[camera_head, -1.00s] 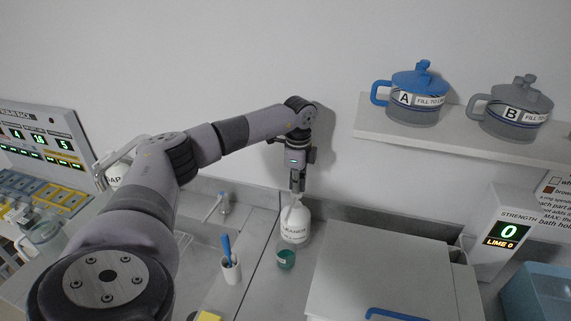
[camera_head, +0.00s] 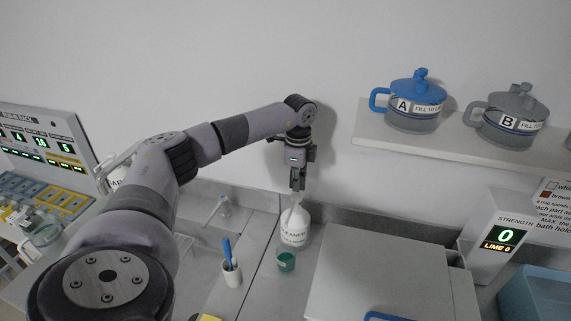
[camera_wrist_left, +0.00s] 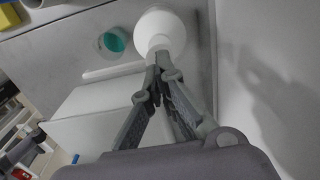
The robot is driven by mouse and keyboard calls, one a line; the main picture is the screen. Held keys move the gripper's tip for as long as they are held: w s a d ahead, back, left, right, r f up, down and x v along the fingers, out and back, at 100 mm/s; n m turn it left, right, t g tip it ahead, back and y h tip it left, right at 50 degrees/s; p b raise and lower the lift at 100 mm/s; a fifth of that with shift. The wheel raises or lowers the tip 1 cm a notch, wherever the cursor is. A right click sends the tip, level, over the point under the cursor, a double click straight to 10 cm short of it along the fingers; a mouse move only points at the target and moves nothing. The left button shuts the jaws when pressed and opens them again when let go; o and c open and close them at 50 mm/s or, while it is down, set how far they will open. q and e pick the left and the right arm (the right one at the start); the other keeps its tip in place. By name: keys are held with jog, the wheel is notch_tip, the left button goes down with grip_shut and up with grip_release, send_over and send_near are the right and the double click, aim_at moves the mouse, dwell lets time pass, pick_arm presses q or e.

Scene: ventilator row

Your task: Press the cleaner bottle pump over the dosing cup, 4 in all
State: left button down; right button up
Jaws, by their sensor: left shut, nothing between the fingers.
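The white cleaner bottle (camera_head: 295,229) stands on the counter near the back wall, its label facing me. My left gripper (camera_head: 297,186) points down right above the bottle, shut and empty, with its fingertips at the pump top. In the left wrist view, the closed fingertips (camera_wrist_left: 161,58) overlap the white bottle (camera_wrist_left: 158,27), hiding the pump head; I cannot tell whether they touch it. The dosing cup (camera_head: 286,261), holding green content, stands just in front of the bottle; it also shows in the left wrist view (camera_wrist_left: 112,42). My right gripper is not in view.
A white holder (camera_head: 232,275) with a blue-handled tool stands left of the cup. A large white box (camera_head: 375,275) is close on the right. Lidded pots A (camera_head: 414,100) and B (camera_head: 513,115) sit on a wall shelf. A strength display (camera_head: 498,235) reads 0.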

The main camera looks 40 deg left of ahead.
pick_arm(q)
notch_tip(320, 180, up, 4)
jog(key=shift+f+p, duration=0.15)
jog(key=shift+p, duration=1.1)
notch_tip(320, 180, up, 2)
